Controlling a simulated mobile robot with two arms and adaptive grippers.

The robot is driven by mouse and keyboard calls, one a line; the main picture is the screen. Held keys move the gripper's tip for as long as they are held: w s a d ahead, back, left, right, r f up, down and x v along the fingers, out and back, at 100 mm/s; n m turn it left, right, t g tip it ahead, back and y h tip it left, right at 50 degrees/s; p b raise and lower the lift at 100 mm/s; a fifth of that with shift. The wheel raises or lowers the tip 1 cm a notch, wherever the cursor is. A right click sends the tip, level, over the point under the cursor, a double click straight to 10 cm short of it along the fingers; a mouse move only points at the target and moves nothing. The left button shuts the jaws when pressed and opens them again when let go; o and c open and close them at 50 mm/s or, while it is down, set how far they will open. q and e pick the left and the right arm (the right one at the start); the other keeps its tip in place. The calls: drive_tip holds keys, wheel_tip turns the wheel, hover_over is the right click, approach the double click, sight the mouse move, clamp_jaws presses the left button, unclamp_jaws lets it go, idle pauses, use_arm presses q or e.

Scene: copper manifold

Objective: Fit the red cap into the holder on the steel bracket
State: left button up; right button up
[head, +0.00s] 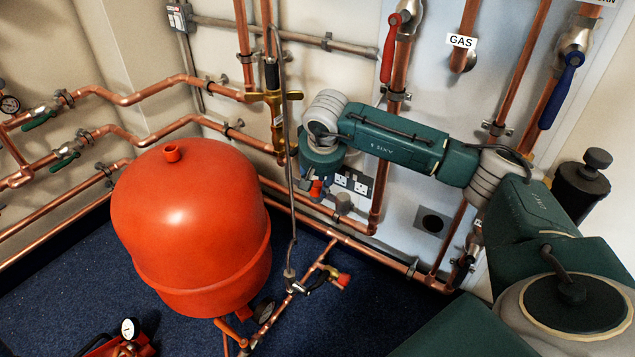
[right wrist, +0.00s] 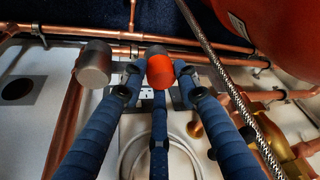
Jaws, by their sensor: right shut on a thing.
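The red cap (right wrist: 160,71) sits between the blue fingers of my right gripper (right wrist: 158,78), which is shut on it. In the head view the cap (head: 316,188) shows as a small red spot below my right wrist, in front of the wall; the arm hides most of the gripper (head: 318,184). A grey steel cylinder (right wrist: 93,63), apparently the holder, is left of the cap and apart from it in the right wrist view. In the head view this cylinder (head: 343,202) is just right of and below the cap. Its bracket cannot be made out clearly. My left gripper is not in view.
A big red tank (head: 192,235) stands left of the gripper. A braided hose (head: 290,190) hangs between them. Copper pipes (head: 330,232) run along the wall below, and wall sockets (head: 352,183) are behind. A brass valve (right wrist: 262,105) is right in the right wrist view.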

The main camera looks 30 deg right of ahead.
drive_tip(key=o, duration=1)
drive_tip(key=v, duration=1.2)
